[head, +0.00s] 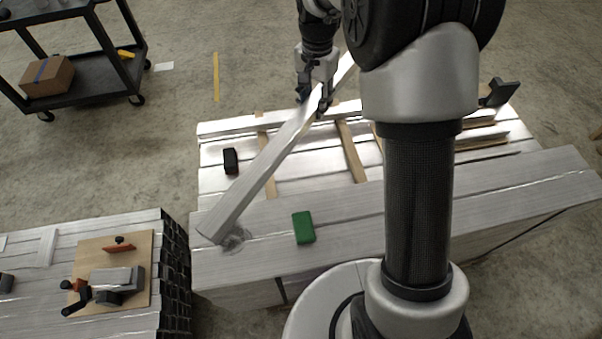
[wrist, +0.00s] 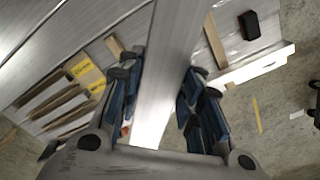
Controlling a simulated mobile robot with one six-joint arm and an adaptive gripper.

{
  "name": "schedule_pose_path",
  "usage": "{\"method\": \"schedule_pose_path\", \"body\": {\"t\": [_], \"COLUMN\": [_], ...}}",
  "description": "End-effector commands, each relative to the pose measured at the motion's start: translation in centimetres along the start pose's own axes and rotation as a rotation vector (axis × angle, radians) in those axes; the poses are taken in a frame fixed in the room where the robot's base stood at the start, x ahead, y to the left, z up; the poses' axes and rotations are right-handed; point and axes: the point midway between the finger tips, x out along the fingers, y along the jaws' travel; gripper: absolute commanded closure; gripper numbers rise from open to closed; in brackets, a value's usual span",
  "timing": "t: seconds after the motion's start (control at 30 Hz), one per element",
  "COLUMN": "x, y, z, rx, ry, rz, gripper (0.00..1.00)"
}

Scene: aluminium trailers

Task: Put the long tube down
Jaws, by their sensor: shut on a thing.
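The long tube (head: 258,170) is a pale aluminium length, held at a slant in the head view. Its near left end is over the front plank of the trailer bed (head: 340,215); whether it touches there I cannot tell. Its far end passes behind my arm. My gripper (head: 314,104) is shut on the tube partway along, above the bed's far side. In the wrist view the tube (wrist: 163,75) runs between the two blue-padded fingers of my gripper (wrist: 160,95).
A green block (head: 303,227) lies on the front plank and a black block (head: 230,161) on the bed. Wooden strips (head: 350,150) cross the bed. A bench with a vise-like fixture (head: 110,283) stands at lower left, a black cart (head: 85,75) at upper left.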

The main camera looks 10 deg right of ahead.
Motion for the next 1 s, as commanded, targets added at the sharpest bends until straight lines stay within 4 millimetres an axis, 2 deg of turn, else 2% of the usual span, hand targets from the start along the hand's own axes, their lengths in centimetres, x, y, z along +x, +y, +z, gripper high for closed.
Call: {"method": "schedule_pose_path", "body": {"t": [0.03,0.3,0.5,0.77,1.0], "x": [1.9,10.3,14.4,17.5,23.0], "y": [-0.6,-2.9,-3.7,-3.9,-3.9], "z": [-0.7,-3.2,-4.0,-4.3,-4.2], "rx": [0.082,0.524,0.74,0.83,0.829], "ry": [-0.001,0.0,0.002,0.001,0.001], "rz": [0.002,0.0,-0.002,-0.002,-0.001], "gripper": [1.0,1.0,1.0,1.0,1.0]}}
